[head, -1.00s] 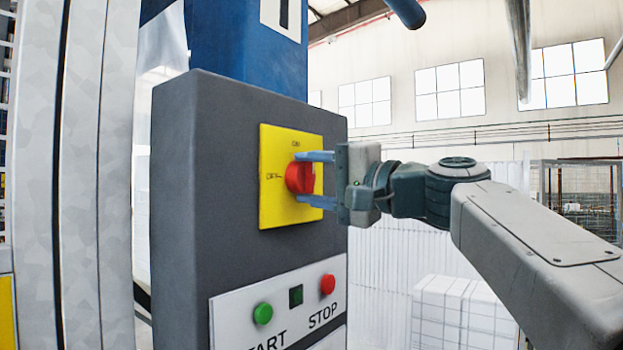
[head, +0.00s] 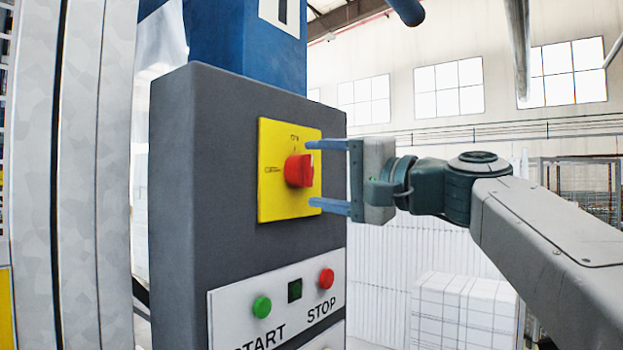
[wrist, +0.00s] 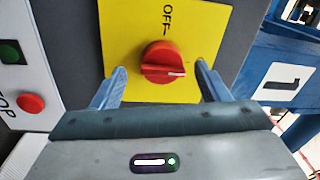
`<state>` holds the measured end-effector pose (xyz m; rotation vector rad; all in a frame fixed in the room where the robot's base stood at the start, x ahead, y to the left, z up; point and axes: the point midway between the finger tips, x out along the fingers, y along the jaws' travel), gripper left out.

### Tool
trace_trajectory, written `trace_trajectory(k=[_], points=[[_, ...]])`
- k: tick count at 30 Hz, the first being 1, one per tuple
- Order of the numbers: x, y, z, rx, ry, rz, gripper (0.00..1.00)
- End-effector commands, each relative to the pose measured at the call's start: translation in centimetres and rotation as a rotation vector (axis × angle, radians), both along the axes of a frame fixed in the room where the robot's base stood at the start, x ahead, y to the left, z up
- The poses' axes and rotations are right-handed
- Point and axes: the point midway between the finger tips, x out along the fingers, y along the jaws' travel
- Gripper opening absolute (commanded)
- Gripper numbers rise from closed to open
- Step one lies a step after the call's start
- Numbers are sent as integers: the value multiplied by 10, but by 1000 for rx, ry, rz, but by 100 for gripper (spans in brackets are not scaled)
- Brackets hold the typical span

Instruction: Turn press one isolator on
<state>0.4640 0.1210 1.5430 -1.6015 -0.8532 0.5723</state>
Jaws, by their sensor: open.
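The isolator is a red rotary knob (head: 299,171) on a yellow plate (head: 272,205), fixed to a dark grey panel box. In the head view the plate has ON at its top and OFF at its left. In the wrist view the knob (wrist: 160,63) has its white mark pointing right, away from the OFF label above it; that side matches the ON side of the head view. My gripper (head: 310,173) is open in front of the plate, one finger above and one below the knob. Both fingers look clear of the knob, and nothing is held.
Below the isolator sit a green START button (head: 262,307), a small dark lamp (head: 295,290) and a red STOP button (head: 326,278). A blue column (head: 235,50) rises above the grey box (head: 180,200). A pale post (head: 70,170) stands left.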

Motion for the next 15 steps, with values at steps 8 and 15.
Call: trace_trajectory(k=[8, 15], points=[[-40, -51, -9, 0, -1, -3, 69], [-64, -82, -11, -1, 2, 0, 69]])
